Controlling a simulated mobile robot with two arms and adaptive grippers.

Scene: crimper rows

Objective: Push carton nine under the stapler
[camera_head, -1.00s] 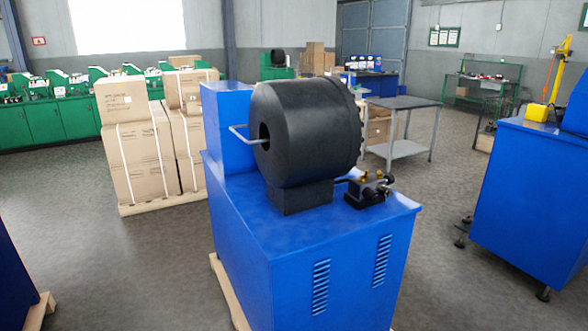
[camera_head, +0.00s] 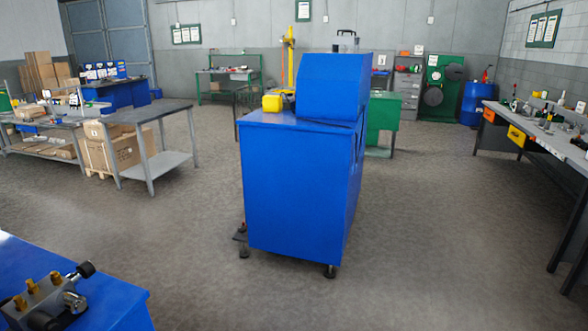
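I cannot make out carton nine or a stapler for certain in the head view. Small cartons (camera_head: 60,150) lie on the lower shelf of the bench further left. Neither of my grippers shows in the head view.
A blue machine cabinet (camera_head: 295,185) on feet stands mid-floor. Another blue machine top with fittings (camera_head: 45,300) is close at the lower left. A long workbench (camera_head: 540,135) lines the right. Floor (camera_head: 430,220) between cabinet and workbench is clear.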

